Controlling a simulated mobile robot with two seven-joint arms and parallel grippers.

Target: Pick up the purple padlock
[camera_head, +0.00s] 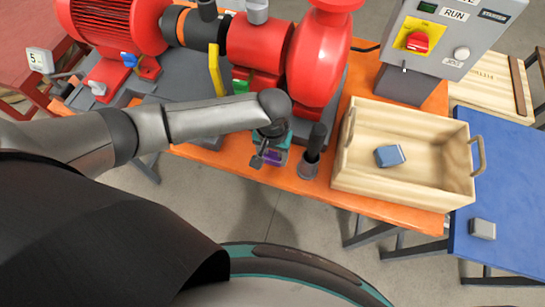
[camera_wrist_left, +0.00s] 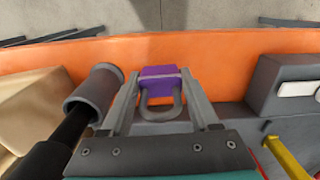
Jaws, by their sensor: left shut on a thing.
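The purple padlock (camera_head: 272,157) is at the front edge of the orange bench (camera_head: 228,160), partly hidden by my left gripper in the head view. In the left wrist view the purple padlock (camera_wrist_left: 158,80) sits between the two fingers, with its grey shackle toward the palm. My left gripper (camera_head: 264,154) is shut on it; its fingers also show in the left wrist view (camera_wrist_left: 160,84). I cannot tell whether the padlock touches the bench. My right gripper is not in view.
A dark holder with a black handle (camera_head: 311,155) stands close right of my left gripper. A wooden crate (camera_head: 400,197) holds a blue block (camera_head: 390,156). A red pump (camera_head: 318,60) stands behind. A grey block (camera_head: 482,229) lies on a blue table (camera_head: 505,165).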

